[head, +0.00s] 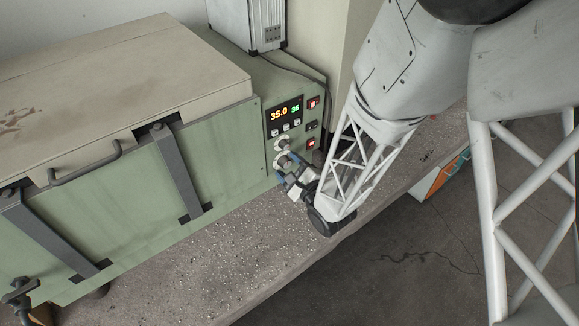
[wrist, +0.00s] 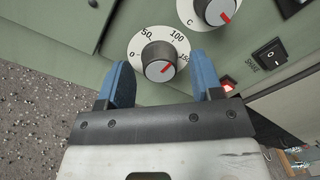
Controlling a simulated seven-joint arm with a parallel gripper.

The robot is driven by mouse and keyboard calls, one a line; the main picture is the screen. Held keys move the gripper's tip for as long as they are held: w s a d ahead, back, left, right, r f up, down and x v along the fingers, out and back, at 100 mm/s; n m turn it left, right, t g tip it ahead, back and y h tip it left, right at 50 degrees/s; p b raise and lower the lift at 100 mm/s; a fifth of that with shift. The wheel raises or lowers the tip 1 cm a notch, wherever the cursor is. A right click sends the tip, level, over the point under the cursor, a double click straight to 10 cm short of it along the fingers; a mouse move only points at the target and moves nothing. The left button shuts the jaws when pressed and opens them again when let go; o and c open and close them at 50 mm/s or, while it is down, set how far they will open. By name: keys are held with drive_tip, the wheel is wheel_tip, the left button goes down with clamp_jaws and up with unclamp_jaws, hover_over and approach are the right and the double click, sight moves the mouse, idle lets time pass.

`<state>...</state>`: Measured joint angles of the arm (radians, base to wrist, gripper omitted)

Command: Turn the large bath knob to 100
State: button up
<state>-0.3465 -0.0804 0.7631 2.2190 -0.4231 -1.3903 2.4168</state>
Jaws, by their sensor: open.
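The green bath (head: 225,150) has a display (head: 285,110) reading 35.0 and 35. A black rocker switch (wrist: 269,53) and a lit red switch (wrist: 228,84) lie right of the knobs. The speckled bench (head: 240,235) is clear in front.

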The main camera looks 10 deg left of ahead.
drive_tip(key=shift+s+d, duration=0.1)
drive_tip(key=v, duration=0.7)
drive_tip(key=shift+s+d, duration=0.15)
drive_tip(key=shift+s, duration=0.1)
drive_tip(key=shift+w, duration=0.1)
idle(0.5)
drive_tip(key=w+d+r+n+g+h, duration=0.3)
drive_tip(key=d+r+n+h, duration=0.5)
drive_tip(key=d+r+h, duration=0.45)
drive_tip(key=s+d+r+n+g, duration=0.3)
drive_tip(key=s+d+r+n, duration=0.1)
drive_tip(key=s, duration=0.6)
drive_tip(key=s+d+r+n+g, duration=0.4)
drive_tip(key=s+r, duration=0.3)
drive_tip(key=s, duration=0.3)
drive_tip(key=shift+d+r+n+g, duration=0.15)
drive_tip(key=shift+d+n+g, duration=0.15)
drive_tip(key=shift+d+n, duration=0.35)
